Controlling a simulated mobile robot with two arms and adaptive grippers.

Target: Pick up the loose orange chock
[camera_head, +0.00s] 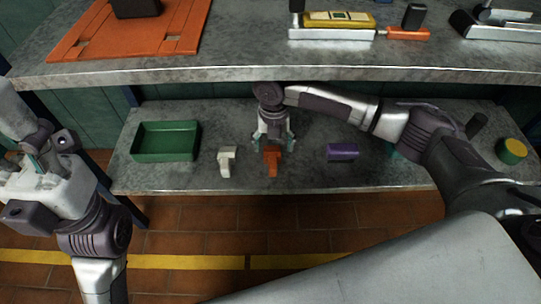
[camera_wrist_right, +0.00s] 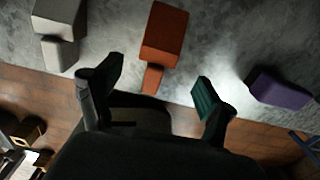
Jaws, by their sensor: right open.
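The orange chock (camera_head: 272,161) lies on the lower grey shelf near its front edge, in the head view. It also shows in the right wrist view (camera_wrist_right: 165,38), ahead of and between the fingers. My right gripper (camera_head: 273,142) is open and empty, just behind the chock in the head view; in the right wrist view its two fingers (camera_wrist_right: 155,88) stand apart on either side of the chock's narrow end. I cannot tell whether they touch it. My left gripper (camera_head: 38,158) is at the far left, away from the shelf; its fingers are not clear.
A white chock (camera_head: 226,160) lies left of the orange one and a purple block (camera_head: 342,152) lies right. A green bin (camera_head: 166,141) stands at the shelf's left. The upper shelf (camera_head: 250,60) overhangs the back. A yellow-topped green cylinder (camera_head: 512,149) is far right.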

